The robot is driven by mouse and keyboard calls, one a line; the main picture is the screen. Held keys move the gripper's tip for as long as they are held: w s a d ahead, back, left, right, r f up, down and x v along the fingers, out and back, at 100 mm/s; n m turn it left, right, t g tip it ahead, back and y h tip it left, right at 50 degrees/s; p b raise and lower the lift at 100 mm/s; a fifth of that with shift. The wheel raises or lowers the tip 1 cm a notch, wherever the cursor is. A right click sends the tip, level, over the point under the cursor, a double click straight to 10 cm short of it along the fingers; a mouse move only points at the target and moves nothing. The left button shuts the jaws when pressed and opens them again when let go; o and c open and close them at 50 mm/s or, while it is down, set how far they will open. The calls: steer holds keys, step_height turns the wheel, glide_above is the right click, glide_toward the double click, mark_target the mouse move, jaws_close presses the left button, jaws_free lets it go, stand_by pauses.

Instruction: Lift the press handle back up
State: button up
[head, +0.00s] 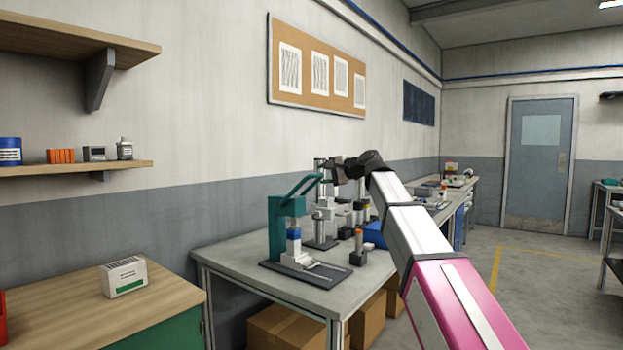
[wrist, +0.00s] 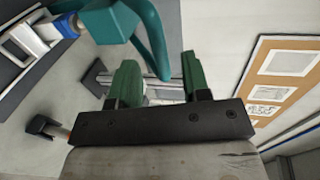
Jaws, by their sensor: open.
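The teal press (head: 287,212) stands on a dark base plate at the near end of the grey workbench. Its teal handle (head: 303,184) slopes up to the right from the press head towards my wrist. In the wrist view the press head (wrist: 106,24) is at the top left, and the curved handle (wrist: 155,42) comes down to the gap between my fingers. My gripper (wrist: 160,62) has its two green fingers apart, with the handle's end by that gap. I cannot tell whether they touch. In the head view the fingers are hard to make out.
The grey workbench (head: 222,257) also carries a second metal stand (head: 320,228), small dark blocks (head: 358,250) and a blue bin (head: 374,235) behind the press. A wooden-topped cabinet (head: 70,312) with a small box (head: 124,277) stands at left.

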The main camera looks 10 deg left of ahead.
mark_target(317, 176)
steer(key=x, duration=0.6)
jaws_close()
